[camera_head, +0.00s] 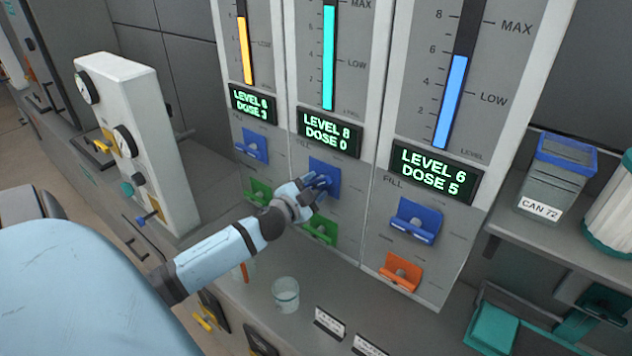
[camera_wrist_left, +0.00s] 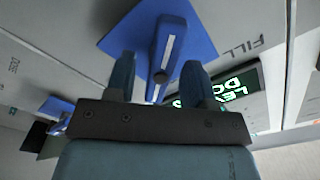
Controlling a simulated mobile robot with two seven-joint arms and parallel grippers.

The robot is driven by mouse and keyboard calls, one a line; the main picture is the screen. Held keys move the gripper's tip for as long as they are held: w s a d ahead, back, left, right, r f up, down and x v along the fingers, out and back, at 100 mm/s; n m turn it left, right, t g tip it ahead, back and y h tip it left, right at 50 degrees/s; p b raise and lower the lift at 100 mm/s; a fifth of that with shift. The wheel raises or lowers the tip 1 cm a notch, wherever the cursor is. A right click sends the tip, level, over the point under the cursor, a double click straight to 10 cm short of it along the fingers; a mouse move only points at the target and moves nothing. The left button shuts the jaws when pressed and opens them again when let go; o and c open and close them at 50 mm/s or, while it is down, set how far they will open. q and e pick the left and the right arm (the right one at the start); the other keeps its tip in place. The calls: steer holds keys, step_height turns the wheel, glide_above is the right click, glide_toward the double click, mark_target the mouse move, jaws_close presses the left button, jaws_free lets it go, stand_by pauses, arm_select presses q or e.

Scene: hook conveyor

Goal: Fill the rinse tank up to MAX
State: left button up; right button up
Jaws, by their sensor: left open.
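Three tank panels stand side by side, each with a level bar, a display and a blue lever above a lower lever. No legible name marks which is the rinse tank. The middle panel's teal bar (camera_head: 328,60) is high; its display (camera_head: 330,132) reads LEVEL 8, DOSE 0. My left gripper (camera_head: 320,187) is at the middle blue FILL lever (camera_head: 326,171). In the left wrist view, its open fingers (camera_wrist_left: 159,80) lie on either side of the blue lever's handle (camera_wrist_left: 168,45); contact is unclear. My right gripper is not in view.
The left display (camera_head: 253,104) reads LEVEL 6, DOSE 3; the right one (camera_head: 435,172) LEVEL 6, DOSE 5. A green lever (camera_head: 322,230) sits below my gripper. A clear cup (camera_head: 285,294) stands on the counter. A gauge box (camera_head: 150,150) stands left, a can (camera_head: 550,180) right.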

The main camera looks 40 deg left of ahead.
arm_select(q)
steer(key=shift+w+a, duration=0.1)
steer(key=shift+w, duration=0.45)
jaws_close()
steer(key=m, duration=0.3)
steer(key=shift+m+p, duration=0.3)
steer(key=shift+m, duration=1.9)
